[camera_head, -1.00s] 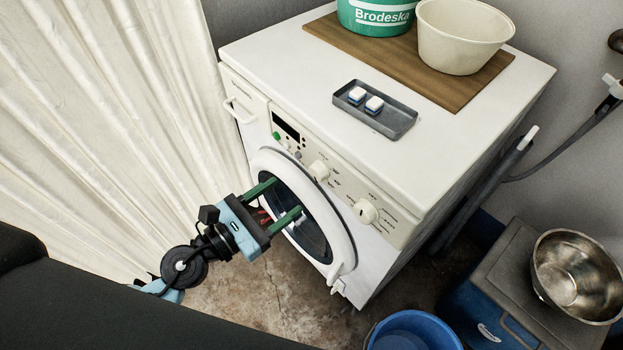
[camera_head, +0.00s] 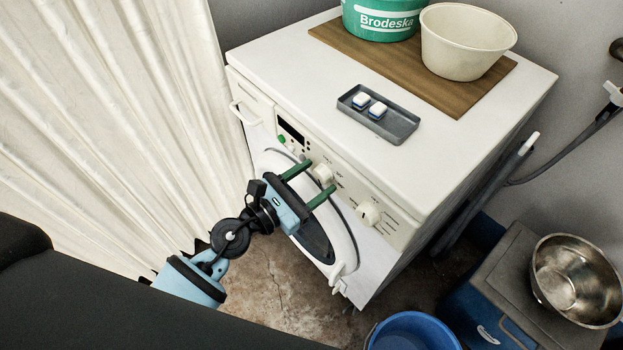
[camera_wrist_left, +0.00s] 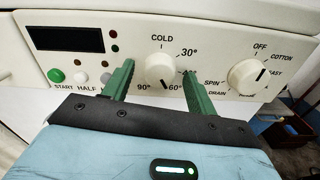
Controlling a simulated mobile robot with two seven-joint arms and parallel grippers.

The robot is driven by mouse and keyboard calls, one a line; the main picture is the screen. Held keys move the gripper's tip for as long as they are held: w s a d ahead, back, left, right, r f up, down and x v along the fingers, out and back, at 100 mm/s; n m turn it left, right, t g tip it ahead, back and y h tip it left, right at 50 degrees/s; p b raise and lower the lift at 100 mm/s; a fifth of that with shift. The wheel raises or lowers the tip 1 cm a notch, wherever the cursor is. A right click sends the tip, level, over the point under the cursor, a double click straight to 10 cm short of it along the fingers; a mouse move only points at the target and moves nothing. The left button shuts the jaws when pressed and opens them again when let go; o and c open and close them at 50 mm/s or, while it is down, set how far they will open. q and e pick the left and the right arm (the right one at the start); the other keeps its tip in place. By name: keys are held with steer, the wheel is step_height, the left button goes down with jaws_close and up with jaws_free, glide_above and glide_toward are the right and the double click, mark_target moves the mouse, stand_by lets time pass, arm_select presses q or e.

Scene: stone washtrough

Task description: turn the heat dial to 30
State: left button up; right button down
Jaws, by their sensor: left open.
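The heat dial (camera_head: 323,173) is a white round knob on the washing machine's front panel. In the left wrist view the heat dial (camera_wrist_left: 160,68) has COLD above it, 30° at its upper right, and 60° and 90° below. Its dark mark seems to sit at the bottom, near 60°; the exact angle is hard to tell. My left gripper (camera_head: 319,178) is open, its green fingers on either side of the dial. In the wrist view the left gripper (camera_wrist_left: 158,70) shows gaps on both sides of the dial. My right gripper is not in view.
A second program dial (camera_wrist_left: 248,74) sits to the right, close to the right finger. A green START button (camera_wrist_left: 56,76) and display (camera_wrist_left: 68,38) are on the left. The round door (camera_head: 325,245) is below. A grey tray (camera_head: 395,125) lies on top.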

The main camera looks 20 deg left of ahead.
arm_select(q)
steer(key=shift+c, duration=0.5)
steer(key=c, duration=0.9)
